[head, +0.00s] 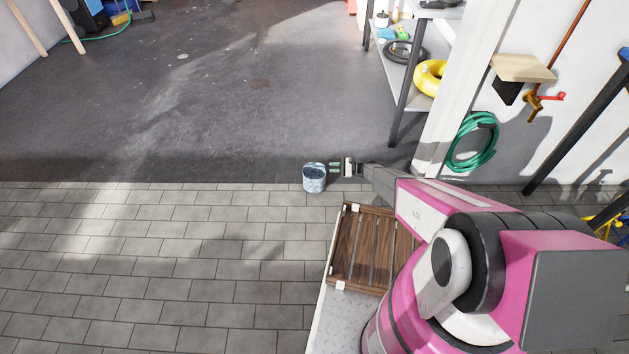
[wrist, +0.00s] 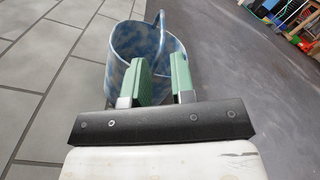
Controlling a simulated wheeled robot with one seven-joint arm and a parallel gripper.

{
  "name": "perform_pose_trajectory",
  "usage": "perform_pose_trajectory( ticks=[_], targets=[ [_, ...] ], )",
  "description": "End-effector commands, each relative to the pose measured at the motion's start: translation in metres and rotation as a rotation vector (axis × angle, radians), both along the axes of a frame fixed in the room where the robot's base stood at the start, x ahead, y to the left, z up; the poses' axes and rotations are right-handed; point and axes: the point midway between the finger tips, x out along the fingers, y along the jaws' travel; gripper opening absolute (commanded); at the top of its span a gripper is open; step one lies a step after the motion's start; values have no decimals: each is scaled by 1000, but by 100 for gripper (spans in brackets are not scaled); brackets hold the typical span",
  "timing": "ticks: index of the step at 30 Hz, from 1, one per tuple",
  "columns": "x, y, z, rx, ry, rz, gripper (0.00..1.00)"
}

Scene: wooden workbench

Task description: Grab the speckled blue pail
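The speckled blue pail (head: 314,180) stands upright on the floor, where the grey paving meets the dark concrete. It shows close up in the wrist view (wrist: 118,80), with its curved handle (wrist: 161,22) rising above the rim. My gripper (head: 334,168) is at the pail's right side in the head view. In the wrist view its two green fingers (wrist: 163,75) are apart, with a gap between them, and they overlap the pail's near side. They hide part of the near wall and rim. I cannot tell whether they touch the pail or straddle its wall.
A shelf post (head: 400,110), a white door frame (head: 445,110) and a coiled green hose (head: 473,142) stand to the right. The paving and concrete left of the pail are clear.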

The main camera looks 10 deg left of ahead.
Motion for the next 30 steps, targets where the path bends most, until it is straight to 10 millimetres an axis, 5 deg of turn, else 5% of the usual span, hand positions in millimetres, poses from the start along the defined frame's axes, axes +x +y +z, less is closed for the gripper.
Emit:
perform_pose_trajectory(
  ticks=[18,26,28,30],
  targets=[
    [-12,65,4,0,-1,1,23],
    [-12,69,4,-1,-1,-1,23],
    [-12,68,4,-1,-1,-1,4],
    [-13,68,4,-1,-1,0,0]
  ],
)
